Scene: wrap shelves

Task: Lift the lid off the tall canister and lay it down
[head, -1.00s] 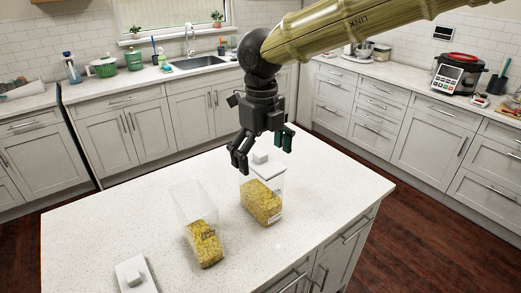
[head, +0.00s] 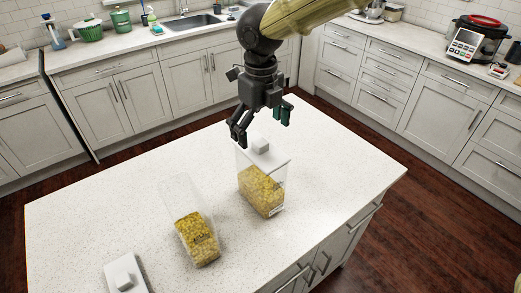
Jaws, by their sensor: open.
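A clear canister with yellow contents (head: 262,192) stands upright on the white island counter. A white lid (head: 269,159) with a square knob (head: 261,146) sits on top of it. My gripper (head: 261,132) is open and empty just above or behind this lid, with its fingers spread to either side of the knob; I see no contact. A second clear canister (head: 184,198) with yellow contents stands to the left and shows no lid. A loose white lid with a knob (head: 125,278) lies on the counter at the lower left. I cannot tell for sure which canister is taller.
The island counter (head: 330,185) is bare to the right of the canisters and at the left (head: 90,215). Its right edge drops to drawers and a dark wood floor. Back counters with a sink and an appliance (head: 474,42) are well away.

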